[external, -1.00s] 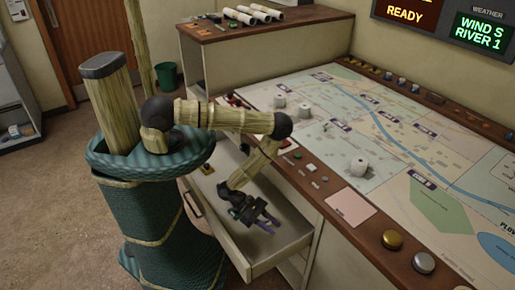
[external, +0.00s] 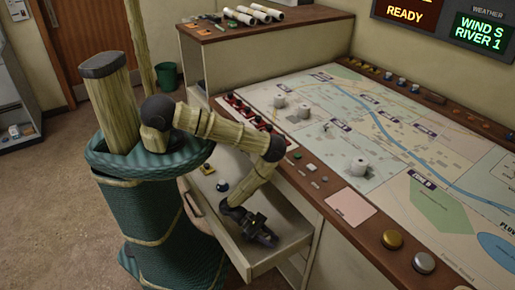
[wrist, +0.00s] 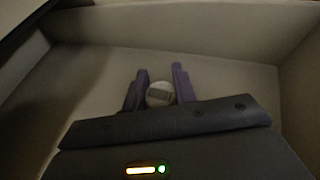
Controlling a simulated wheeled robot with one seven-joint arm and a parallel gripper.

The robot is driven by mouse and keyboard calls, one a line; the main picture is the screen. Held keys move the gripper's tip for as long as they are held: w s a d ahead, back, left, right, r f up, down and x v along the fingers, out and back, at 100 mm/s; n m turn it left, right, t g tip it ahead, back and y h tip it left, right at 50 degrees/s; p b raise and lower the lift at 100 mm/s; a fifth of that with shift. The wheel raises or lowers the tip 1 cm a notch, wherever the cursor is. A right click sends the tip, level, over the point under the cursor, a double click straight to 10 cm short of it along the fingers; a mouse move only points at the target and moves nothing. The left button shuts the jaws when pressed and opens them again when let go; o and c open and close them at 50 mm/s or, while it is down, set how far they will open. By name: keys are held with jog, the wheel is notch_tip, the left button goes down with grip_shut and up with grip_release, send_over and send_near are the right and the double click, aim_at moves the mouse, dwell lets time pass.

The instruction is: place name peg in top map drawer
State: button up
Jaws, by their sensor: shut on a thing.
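The top map drawer (external: 285,256) is pulled open from the console and shows its pale inside. My gripper (external: 267,241) is low inside the drawer, towards its right end, pointing down. In the wrist view, the two purple fingers of my gripper (wrist: 160,88) are shut on a small round pale piece with a grey band, which looks like the name peg (wrist: 160,95). The drawer's floor and walls (wrist: 205,45) surround it in that view. Whether the peg touches the drawer floor cannot be told. The peg is hidden in the external view.
A dark blue round piece (external: 222,186) and a yellow-and-black piece (external: 207,168) lie at the drawer's other end. The map table (external: 400,150) rises beside the drawer, with white round pieces (external: 358,167) on it. A wooden rim (external: 335,205) edges the table.

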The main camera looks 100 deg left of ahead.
jog(key=shift+f, duration=0.2)
jog(key=shift+f, duration=0.15)
jog(key=o, duration=0.9)
jog(key=shift+o, duration=0.2)
